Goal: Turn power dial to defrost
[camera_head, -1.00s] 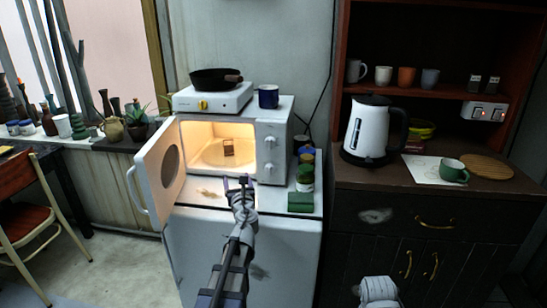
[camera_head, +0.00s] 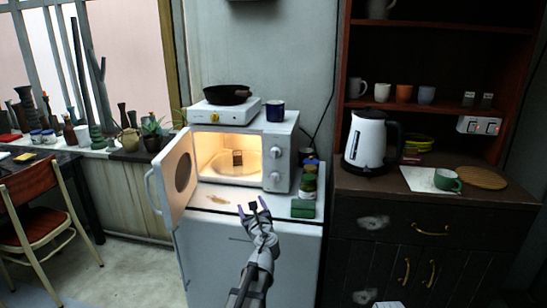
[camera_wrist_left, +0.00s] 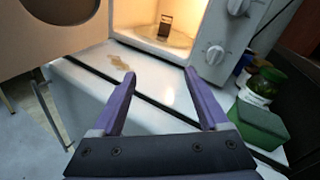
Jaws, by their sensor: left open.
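The white microwave (camera_head: 234,132) stands with its door (camera_head: 174,179) swung open to the left and its inside lit. Its right panel has an upper dial (camera_head: 276,154) and a lower dial (camera_head: 276,178); I cannot read their markings. In the left wrist view the upper dial (camera_wrist_left: 238,6) is cut by the top edge, and the lower dial (camera_wrist_left: 214,55) lies beyond the right finger. My left gripper (camera_head: 252,204) is open and empty, in front of and below the microwave, apart from both dials. Its purple fingers (camera_wrist_left: 160,73) are spread wide. My right gripper is out of view.
A small brown object (camera_head: 237,158) stands inside the microwave. A green box (camera_head: 303,208) and jars (camera_head: 308,184) stand right of it, near the dials. A hotplate (camera_head: 225,111) with a pan and a blue mug (camera_head: 275,112) sit on top.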

